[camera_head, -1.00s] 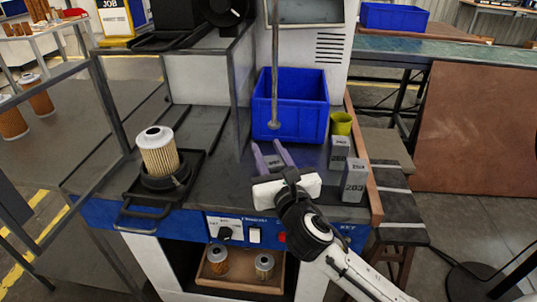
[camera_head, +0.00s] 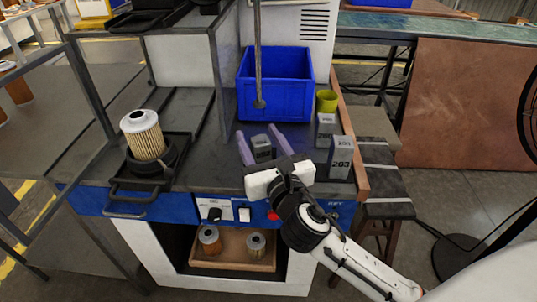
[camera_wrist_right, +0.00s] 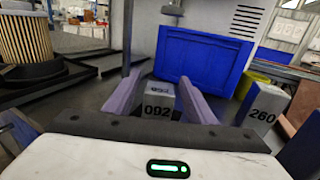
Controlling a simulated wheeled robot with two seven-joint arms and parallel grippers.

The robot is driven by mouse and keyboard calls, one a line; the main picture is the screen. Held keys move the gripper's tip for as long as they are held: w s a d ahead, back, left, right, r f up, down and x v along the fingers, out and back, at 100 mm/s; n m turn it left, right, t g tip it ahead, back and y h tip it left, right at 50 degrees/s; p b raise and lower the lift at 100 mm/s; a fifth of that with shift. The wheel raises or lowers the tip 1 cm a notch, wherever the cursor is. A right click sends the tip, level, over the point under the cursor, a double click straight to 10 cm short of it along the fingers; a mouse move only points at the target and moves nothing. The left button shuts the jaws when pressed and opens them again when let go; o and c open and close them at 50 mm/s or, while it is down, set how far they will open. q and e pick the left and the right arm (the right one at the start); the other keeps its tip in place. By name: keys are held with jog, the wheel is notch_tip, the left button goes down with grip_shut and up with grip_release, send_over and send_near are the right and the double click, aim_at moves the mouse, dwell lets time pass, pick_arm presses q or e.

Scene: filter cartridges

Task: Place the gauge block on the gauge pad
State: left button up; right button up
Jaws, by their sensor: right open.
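Several grey numbered blocks stand on the dark bench top; which one is the gauge block I cannot tell. The block marked 092 (camera_wrist_right: 157,101) stands between the purple fingers of my right gripper (camera_head: 257,132), with gaps visible at its sides in the right wrist view. My right gripper is open, reaching from the front. The block marked 203 (camera_head: 340,162) and another grey block (camera_head: 326,130) stand right of the gripper. I cannot make out the gauge pad. My left gripper is not in view.
A blue bin (camera_head: 273,97) and a yellow-green cup (camera_head: 327,101) stand behind the blocks. A thin vertical rod (camera_head: 257,60) hangs before the bin. A pleated filter cartridge (camera_head: 142,136) stands in a black holder at left. Two smaller filters sit in the tray (camera_head: 232,262) below.

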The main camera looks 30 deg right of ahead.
aim_at(263, 147)
jog(key=s, duration=0.3)
jog(key=s+a, duration=0.1)
jog(key=s, duration=0.4)
jog(key=shift+s+a, duration=0.2)
jog(key=shift+s, duration=0.3)
dwell(0.6)
